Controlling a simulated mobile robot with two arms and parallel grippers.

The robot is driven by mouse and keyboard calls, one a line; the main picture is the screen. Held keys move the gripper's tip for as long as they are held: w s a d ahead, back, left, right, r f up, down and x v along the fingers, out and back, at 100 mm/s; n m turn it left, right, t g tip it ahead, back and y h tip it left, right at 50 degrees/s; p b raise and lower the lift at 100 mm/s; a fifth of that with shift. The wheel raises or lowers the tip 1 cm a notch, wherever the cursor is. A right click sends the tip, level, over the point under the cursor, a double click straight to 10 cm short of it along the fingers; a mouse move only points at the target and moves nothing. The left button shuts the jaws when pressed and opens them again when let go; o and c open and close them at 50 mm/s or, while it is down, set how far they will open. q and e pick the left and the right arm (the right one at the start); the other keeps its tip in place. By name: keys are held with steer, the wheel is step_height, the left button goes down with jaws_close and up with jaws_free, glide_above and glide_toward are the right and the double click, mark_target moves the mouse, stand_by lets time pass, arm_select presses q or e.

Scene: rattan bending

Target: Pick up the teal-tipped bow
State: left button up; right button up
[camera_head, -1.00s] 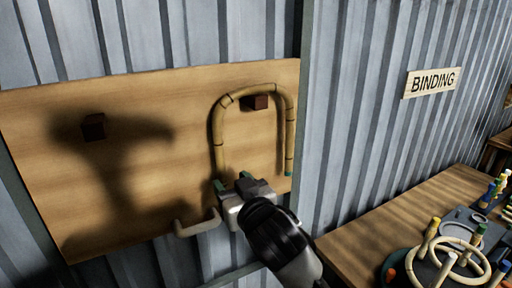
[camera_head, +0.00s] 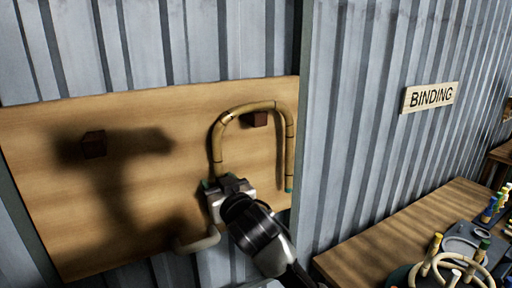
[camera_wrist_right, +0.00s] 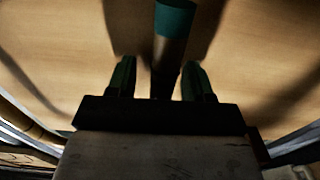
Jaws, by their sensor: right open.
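The bow (camera_head: 217,142) is a tan, upside-down U of rattan hanging over a dark peg on a wooden board. In the right wrist view, a teal tip (camera_wrist_right: 175,17) and the dim leg end stand in line with the gap between the green fingers of the right gripper (camera_wrist_right: 160,75). These fingers are apart, and I cannot tell whether they touch the leg. My left gripper is not seen.
The wooden board (camera_head: 60,195) is on a corrugated metal wall. A second peg (camera_head: 93,144) at left is bare. A pale rounded bar (camera_head: 198,239) shows below the gripper. A bench (camera_head: 400,226) at right carries rings and coloured-tipped pieces, under a BINDING sign (camera_head: 430,97).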

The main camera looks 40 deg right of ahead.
jaws_close()
